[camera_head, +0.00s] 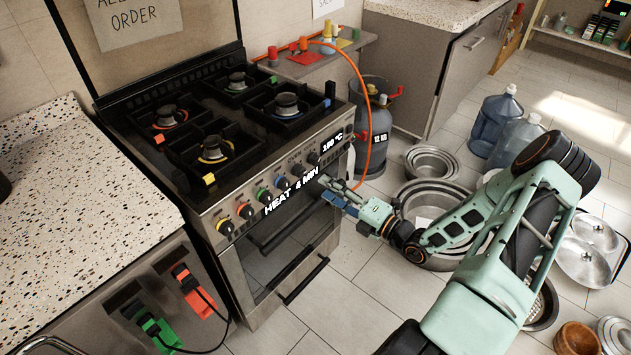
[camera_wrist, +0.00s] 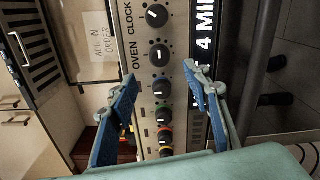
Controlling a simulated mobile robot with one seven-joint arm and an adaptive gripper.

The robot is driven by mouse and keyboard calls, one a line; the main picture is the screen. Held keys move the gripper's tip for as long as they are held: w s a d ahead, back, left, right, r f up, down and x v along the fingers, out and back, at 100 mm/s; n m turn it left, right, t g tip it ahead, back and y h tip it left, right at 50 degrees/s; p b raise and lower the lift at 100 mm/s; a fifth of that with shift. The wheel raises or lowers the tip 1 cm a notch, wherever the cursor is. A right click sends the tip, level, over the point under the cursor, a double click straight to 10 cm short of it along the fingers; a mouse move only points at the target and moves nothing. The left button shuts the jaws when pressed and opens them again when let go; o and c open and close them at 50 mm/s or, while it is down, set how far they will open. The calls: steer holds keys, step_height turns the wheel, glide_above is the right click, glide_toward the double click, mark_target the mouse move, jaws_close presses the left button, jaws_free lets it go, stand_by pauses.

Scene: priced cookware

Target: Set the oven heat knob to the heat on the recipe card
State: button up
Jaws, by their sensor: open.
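The oven heat knob (camera_wrist: 160,55) is black with a white mark and sits beside the word OVEN. In the head view the oven knob (camera_head: 298,170) is in the row on the cooker front. The clock knob (camera_wrist: 155,15) is beyond it. My gripper (camera_wrist: 160,82) is open and empty, its blue-padded fingers spread to either side of the knob row. In the head view my gripper (camera_head: 328,190) is just in front of the panel, near its right end. I cannot tell whether it touches anything. I cannot make out a recipe card.
The cooker (camera_head: 250,110) shows "HEAT 4 MIN" on a strip and "180 °C" on a display (camera_head: 332,142). The oven door handle (camera_head: 305,280) sticks out below. Pots (camera_head: 432,195) stand on the floor to the right, with a gas cylinder (camera_head: 375,130) behind.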

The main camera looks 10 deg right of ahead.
steer(key=v, duration=0.3)
steer(key=shift+s+d, duration=0.2)
steer(key=shift+s, duration=0.15)
